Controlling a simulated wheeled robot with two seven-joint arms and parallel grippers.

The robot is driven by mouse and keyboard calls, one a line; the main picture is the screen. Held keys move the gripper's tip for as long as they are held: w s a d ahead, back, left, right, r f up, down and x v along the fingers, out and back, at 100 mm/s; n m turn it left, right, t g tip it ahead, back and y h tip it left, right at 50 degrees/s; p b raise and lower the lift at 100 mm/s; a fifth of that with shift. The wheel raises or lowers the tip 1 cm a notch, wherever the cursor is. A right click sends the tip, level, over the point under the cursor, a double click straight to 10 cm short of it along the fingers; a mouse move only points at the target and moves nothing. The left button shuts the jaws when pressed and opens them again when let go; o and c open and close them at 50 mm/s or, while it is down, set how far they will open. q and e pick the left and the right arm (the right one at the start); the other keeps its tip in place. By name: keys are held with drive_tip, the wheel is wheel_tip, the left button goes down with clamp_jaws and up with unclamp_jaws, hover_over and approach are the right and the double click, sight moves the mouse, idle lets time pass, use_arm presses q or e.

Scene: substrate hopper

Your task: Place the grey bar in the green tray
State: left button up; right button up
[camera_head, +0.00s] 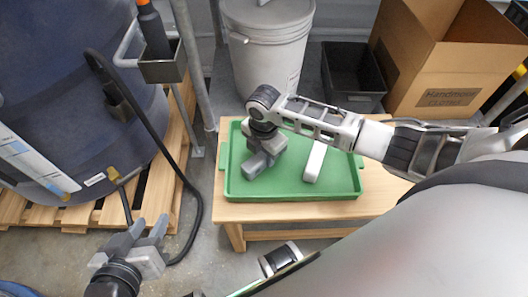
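The green tray (345,186) sits on the wooden table. A pale grey bar (315,161) is inside it, right of the tray's middle, its long side running away from me. My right gripper (256,168) points down over the left half of the tray, left of the bar and apart from it. Its fingers overlap in this view, so I cannot tell whether they are open or whether anything is between them. My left gripper (141,236) is at the lower left, away from the table, with its fingers apart and nothing between them.
The wooden table (385,198) has a bare strip right of the tray. Behind it stand a grey bin (268,55), a black crate (352,75) and a cardboard box (430,60). A large dark blue drum (60,90) on a pallet (95,213) and a black hose (160,135) are at left.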

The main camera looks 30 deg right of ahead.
use_arm(q)
drive_tip(key=shift+a+f, duration=0.1)
use_arm(e)
drive_tip(key=o, duration=0.3)
drive_tip(key=shift+o, duration=0.2)
wheel_tip(320, 180, up, 9)
drive_tip(key=p, duration=0.3)
drive_tip(key=shift+f, duration=0.15)
drive_tip(key=s+a+m+t+y+p, duration=0.1)
drive_tip(key=s+a+m+t+y, duration=0.35)
drive_tip(key=a, duration=0.65)
use_arm(q)
drive_tip(key=shift+s+a+r+y, duration=0.2)
drive_tip(key=shift+a+r, duration=0.15)
drive_tip(key=shift+r, duration=0.25)
drive_tip(key=shift+s+a+r+y, duration=0.2)
drive_tip(key=shift+a+r, duration=0.15)
drive_tip(key=shift+r, duration=0.2)
use_arm(e)
drive_tip(key=s+d+r+m+t, duration=0.2)
drive_tip(key=s+r+m+t, duration=0.2)
drive_tip(key=m, duration=1)
drive_tip(key=s+t, duration=0.1)
drive_tip(key=s, duration=0.2)
drive_tip(key=shift+r+m, duration=0.3)
drive_tip(key=shift+m, duration=0.05)
drive_tip(key=shift+s+t, duration=0.1)
drive_tip(key=shift+t, duration=0.15)
